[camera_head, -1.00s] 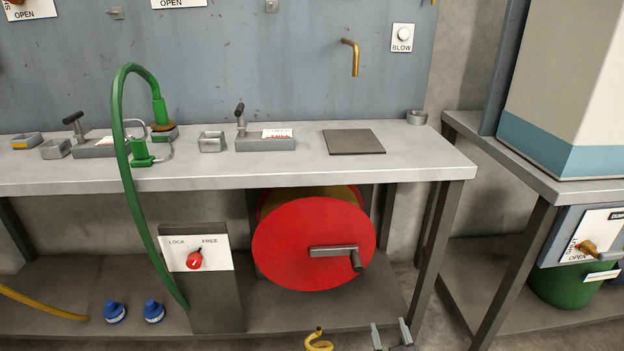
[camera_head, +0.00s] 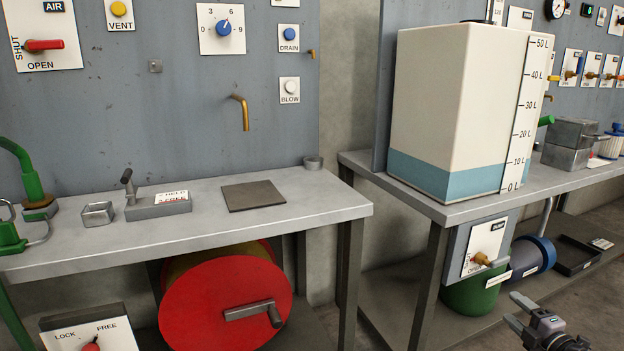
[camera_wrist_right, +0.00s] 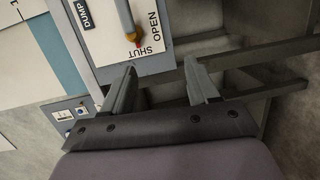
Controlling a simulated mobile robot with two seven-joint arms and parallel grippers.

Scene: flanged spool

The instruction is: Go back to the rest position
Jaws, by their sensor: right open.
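My right gripper (camera_head: 517,311) is at the lower right of the head view, open and empty. It is in front of the right bench, near the green bucket. In the right wrist view its two fingers (camera_wrist_right: 162,88) stand apart with nothing between them, and the dump valve plate (camera_wrist_right: 125,30) shows beyond them. The red flanged spool (camera_head: 225,300) is under the left bench, with its grey crank handle (camera_head: 252,311) on its face. My right gripper is well to the right of the spool and apart from it. My left gripper is not in view.
The left bench (camera_head: 310,209) carries a grey plate (camera_head: 253,195) and a small tray (camera_head: 98,213). The right bench (camera_head: 362,162) carries a white tank (camera_head: 450,100). Below it are a green bucket (camera_head: 470,297) and a blue-ended drum (camera_head: 533,257). Bench legs stand between.

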